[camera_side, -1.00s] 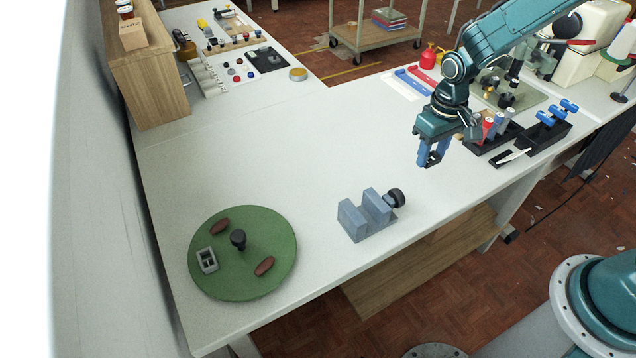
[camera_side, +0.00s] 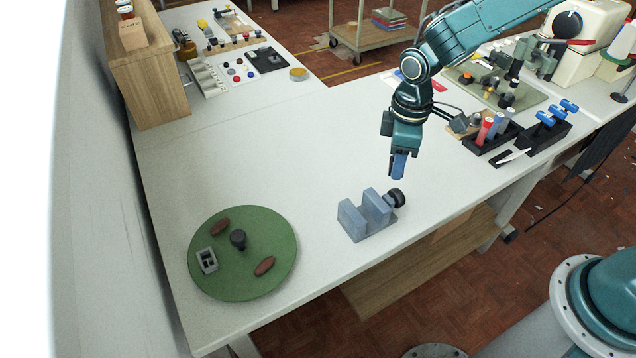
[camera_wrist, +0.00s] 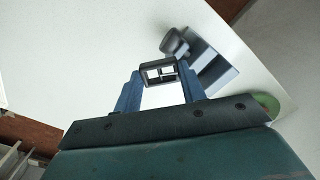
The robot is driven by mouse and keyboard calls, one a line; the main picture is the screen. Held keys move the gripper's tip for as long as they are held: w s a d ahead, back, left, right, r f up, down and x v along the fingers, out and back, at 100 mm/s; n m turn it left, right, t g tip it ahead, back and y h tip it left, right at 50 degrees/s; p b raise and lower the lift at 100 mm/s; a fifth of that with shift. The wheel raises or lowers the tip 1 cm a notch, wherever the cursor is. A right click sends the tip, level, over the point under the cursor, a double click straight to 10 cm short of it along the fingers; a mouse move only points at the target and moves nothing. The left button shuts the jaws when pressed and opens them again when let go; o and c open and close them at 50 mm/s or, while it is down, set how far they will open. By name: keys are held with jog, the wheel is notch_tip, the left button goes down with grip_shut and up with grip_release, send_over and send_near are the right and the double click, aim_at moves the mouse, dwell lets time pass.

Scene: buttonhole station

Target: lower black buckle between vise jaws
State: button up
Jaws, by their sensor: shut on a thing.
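The black buckle (camera_wrist: 159,72), a small dark rectangular frame with a center bar, is held between the blue fingertips of my gripper (camera_wrist: 158,84) in the wrist view. In the side view my gripper (camera_side: 398,168) hangs above the table, behind and slightly right of the vise, and the fingers hide the buckle. The grey-blue vise (camera_side: 366,222) stands near the table's front edge with its jaws apart and the slot between them empty. Its black knob (camera_side: 396,197) is at the right. In the wrist view the vise (camera_wrist: 212,68) lies just beyond the buckle, to the right.
A green round turntable (camera_side: 243,280) at the left bears a grey buckle-like block, a black knob and two brown oval pieces. Black trays (camera_side: 491,140) with spools stand at the right.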

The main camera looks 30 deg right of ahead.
jog(key=s+a+r+n, duration=0.2)
jog(key=a+n, duration=0.6)
jog(key=shift+s+a+r, duration=0.15)
jog(key=shift+a+r, duration=0.2)
jog(key=shift+f, duration=0.25)
jog(key=shift+f, duration=5)
jog(key=o, duration=1)
jog(key=shift+r, duration=0.1)
